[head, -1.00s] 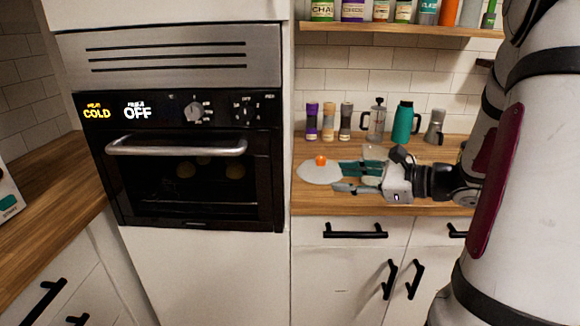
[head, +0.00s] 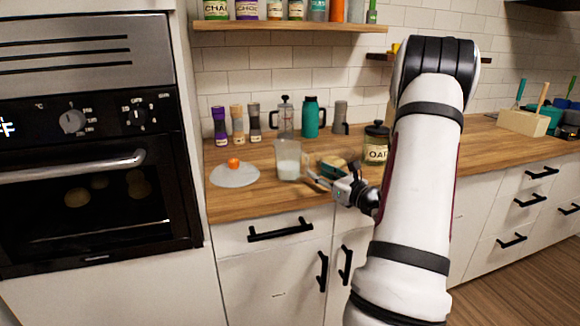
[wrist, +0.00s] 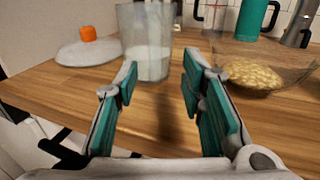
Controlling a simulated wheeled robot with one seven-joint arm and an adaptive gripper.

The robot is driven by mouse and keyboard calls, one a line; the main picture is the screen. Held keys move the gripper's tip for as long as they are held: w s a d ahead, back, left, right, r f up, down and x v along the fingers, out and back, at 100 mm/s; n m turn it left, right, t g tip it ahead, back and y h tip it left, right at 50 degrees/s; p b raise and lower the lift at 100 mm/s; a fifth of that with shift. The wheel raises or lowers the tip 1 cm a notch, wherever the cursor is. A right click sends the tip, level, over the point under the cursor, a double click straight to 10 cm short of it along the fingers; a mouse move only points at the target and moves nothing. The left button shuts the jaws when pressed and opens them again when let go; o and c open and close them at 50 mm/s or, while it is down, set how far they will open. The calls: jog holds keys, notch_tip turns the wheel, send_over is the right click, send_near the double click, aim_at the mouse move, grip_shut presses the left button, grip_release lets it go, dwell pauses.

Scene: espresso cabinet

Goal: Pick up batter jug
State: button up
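The batter jug looks to be the clear jug (head: 288,160) with pale liquid in its lower part, standing upright on the wooden counter. In the wrist view the jug (wrist: 147,45) stands just ahead and a little left of centre. My gripper (head: 318,180) is at the counter's front, to the right of the jug in the head view. In the wrist view my gripper (wrist: 160,75) has its two teal-padded fingers apart with nothing between them. The left fingertip is close in front of the jug; I cannot tell whether it touches.
A white lid with an orange knob (head: 234,176) lies left of the jug. A glass bowl with tan contents (wrist: 255,75) is close on the right. A teal flask (head: 310,117), a press (head: 285,116) and an oat jar (head: 376,145) stand behind. Front counter strip is clear.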

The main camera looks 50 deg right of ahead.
aim_at(309, 166)
jog(key=shift+a+r+x, duration=0.1)
jog(key=shift+x, duration=1.35)
jog(key=shift+a+r+x, duration=0.15)
jog(key=shift+x, duration=1.25)
grip_shut()
